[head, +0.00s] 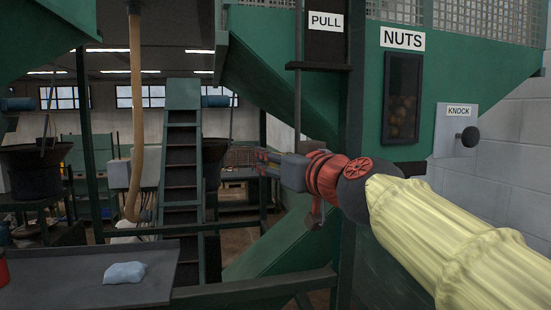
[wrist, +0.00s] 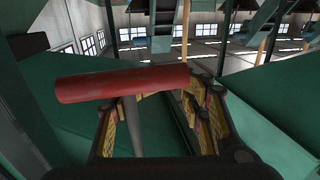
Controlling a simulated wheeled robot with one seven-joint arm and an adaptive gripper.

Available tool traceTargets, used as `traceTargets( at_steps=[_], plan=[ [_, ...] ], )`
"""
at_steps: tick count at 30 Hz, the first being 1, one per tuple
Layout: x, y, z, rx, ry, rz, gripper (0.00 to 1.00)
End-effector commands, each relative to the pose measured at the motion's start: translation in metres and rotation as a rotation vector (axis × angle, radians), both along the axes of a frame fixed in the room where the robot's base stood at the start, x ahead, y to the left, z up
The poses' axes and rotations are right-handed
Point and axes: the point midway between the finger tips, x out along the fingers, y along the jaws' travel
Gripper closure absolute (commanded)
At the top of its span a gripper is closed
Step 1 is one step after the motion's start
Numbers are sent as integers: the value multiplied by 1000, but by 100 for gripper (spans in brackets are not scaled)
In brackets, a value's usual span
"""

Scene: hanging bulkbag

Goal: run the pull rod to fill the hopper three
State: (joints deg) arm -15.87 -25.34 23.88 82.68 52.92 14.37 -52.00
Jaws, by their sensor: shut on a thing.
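The pull rod (head: 298,110) hangs down from beneath the PULL sign (head: 326,21) on the green hopper frame. Its lower end is hidden behind my gripper (head: 266,163) in the head view. In the wrist view, a red crossbar handle (wrist: 110,84) lies across my gripper (wrist: 160,105), with a grey rod (wrist: 136,125) running from it between the fingers. My fingers are shut on the pull rod around the handle; the exact contact is partly hidden. The green hopper (head: 270,50) carries a NUTS label (head: 402,38) and a dark window (head: 402,98) with brown contents.
A KNOCK panel (head: 450,130) with a black knob stands to the right, above my sleeved arm. A green rail (head: 255,287) crosses below. A grey tray (head: 60,277) with a blue cloth (head: 124,272) is at lower left. A ladder-like conveyor (head: 181,150) stands behind.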

Motion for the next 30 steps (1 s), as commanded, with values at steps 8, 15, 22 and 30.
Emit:
traceTargets(
  at_steps=[8,15,22,30],
  plan=[
    [0,-1,-3,-4,-2,-1,100],
    [1,0,-30,-4,-1,-1,100],
    [1,-1,-54,-5,-1,-1,100],
    [1,-1,-80,-6,-1,-2,100]
  ],
)
